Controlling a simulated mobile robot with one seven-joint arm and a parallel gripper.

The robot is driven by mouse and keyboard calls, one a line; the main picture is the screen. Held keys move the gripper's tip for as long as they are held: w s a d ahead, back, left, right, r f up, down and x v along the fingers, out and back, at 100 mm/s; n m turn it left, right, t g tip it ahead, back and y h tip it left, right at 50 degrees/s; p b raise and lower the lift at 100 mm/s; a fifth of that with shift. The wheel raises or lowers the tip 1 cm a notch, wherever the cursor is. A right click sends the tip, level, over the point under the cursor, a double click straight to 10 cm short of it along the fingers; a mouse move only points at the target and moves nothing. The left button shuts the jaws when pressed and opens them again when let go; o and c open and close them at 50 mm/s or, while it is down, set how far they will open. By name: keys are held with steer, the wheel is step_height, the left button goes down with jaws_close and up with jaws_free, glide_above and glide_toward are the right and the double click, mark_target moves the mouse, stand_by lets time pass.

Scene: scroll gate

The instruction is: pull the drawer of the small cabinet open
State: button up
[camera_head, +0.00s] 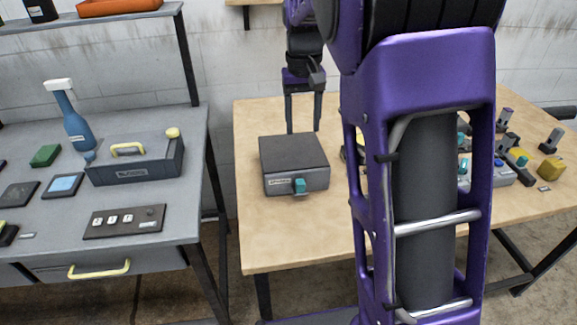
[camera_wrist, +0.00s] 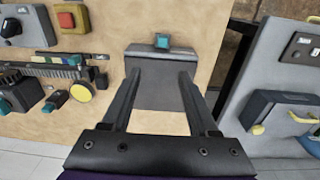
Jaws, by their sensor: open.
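The small cabinet (camera_head: 293,152) is a dark grey box on the wooden table, with a teal handle (camera_head: 299,185) on its lighter front face. The drawer front (camera_head: 285,188) looks flush with the box. In the wrist view the cabinet (camera_wrist: 158,93) lies beyond and between my fingers, and its teal handle (camera_wrist: 162,41) is at the far side. My gripper (camera_head: 303,128) is open and empty, fingers pointing down at the cabinet's back edge, on the side away from the handle. It also shows in the wrist view (camera_wrist: 160,80). I cannot tell whether the fingers touch the cabinet.
The wooden table (camera_head: 270,230) is clear in front of the cabinet. Several switches and blocks (camera_head: 510,155) stand at its right. A grey bench (camera_head: 185,215) at the left holds a toolbox (camera_head: 135,168) and a blue spray bottle (camera_head: 75,125). My purple arm covers the table's middle.

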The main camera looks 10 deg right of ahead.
mark_target(301, 181)
step_height(301, 181, down, 18)
steer(key=shift+s+f+b, duration=0.1)
steer(key=shift+b, duration=0.85)
jaws_close()
stand_by(1.0)
